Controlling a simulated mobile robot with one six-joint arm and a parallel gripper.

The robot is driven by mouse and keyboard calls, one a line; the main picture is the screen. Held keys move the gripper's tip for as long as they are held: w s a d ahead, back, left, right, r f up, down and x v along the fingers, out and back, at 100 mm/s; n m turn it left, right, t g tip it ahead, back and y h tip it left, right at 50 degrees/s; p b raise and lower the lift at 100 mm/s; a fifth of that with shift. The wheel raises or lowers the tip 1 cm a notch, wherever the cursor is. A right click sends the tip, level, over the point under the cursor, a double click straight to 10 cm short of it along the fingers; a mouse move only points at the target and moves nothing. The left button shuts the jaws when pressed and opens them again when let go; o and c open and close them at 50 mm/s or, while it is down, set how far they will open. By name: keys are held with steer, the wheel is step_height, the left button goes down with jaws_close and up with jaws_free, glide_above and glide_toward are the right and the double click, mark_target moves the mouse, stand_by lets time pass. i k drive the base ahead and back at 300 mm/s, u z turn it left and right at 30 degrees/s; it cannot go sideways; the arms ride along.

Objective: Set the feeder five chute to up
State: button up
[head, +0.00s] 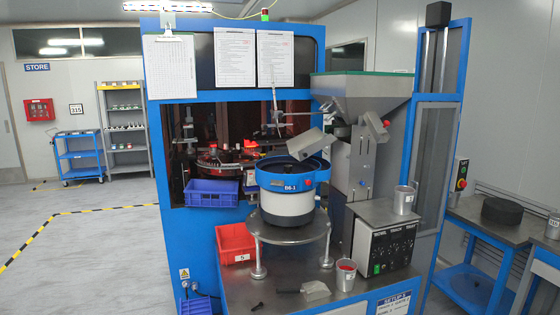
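The bowl feeder (285,207) stands on a round metal stand at the middle, with a blue rim, a white body and a small label that I cannot read surely. A grey metal chute piece (305,144) sits tilted above the back right of its bowl. A second tilted grey plate (374,126) is on the upright under the grey hopper (362,97). I cannot tell which piece is the feeder five chute, nor whether it is set up or down. A red bin (236,244) marked 5 stands left of the feeder. My gripper is not in view.
A control box (384,249) with knobs and a metal cup (404,200) on top stands at right. A blue bin (211,192) is behind. Floor at left is clear.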

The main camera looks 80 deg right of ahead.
mark_target(301, 147)
steer(key=u, duration=0.7)
steer(key=k, duration=0.5)
steer(key=u, duration=0.75)
steer(key=k, duration=0.35)
steer(key=z, duration=2.3)
